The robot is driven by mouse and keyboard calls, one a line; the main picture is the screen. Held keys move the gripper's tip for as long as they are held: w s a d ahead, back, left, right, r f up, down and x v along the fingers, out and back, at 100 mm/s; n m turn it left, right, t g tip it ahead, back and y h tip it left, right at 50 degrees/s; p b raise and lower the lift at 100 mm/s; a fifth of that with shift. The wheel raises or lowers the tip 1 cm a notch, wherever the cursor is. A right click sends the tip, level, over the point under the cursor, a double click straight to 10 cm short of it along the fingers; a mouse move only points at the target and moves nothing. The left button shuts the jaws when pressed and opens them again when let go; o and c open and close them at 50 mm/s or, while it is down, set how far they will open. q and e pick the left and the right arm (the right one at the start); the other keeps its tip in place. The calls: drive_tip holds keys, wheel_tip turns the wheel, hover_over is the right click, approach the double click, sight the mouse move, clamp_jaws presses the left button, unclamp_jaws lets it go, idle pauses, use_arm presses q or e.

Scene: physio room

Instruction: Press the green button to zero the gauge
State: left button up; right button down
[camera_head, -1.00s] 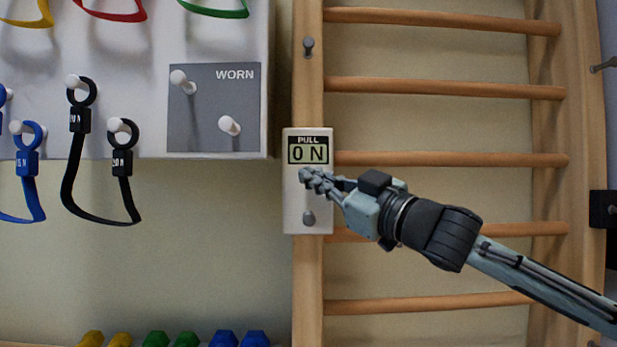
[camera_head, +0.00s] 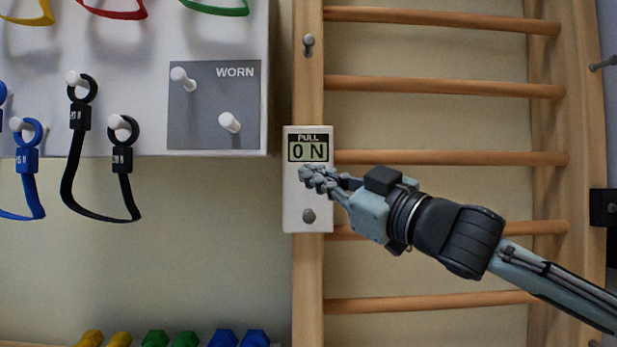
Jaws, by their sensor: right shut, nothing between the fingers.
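The gauge (camera_head: 293,205) is a white box on the wooden upright of the wall bars. Its display (camera_head: 308,151) reads "0 N" under the word "PULL". A grey knob or peg (camera_head: 308,216) sticks out of its lower part. My right gripper (camera_head: 306,176) is shut and empty, with its fingertips in front of the gauge face just below the display. The green button does not show; the fingertips cover that part of the face. I cannot tell whether they touch it. My left gripper is not in view.
Wooden wall bars (camera_head: 450,88) fill the right side. A white board (camera_head: 135,75) with pegs and hanging coloured and black bands is at the left, with a grey "WORN" panel (camera_head: 200,135). Coloured dumbbells (camera_head: 222,338) lie along the bottom. A peg (camera_head: 309,42) sits above the gauge.

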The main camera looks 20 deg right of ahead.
drive_tip(key=s, duration=0.2)
drive_tip(key=shift+s+a, duration=0.4)
idle(0.6)
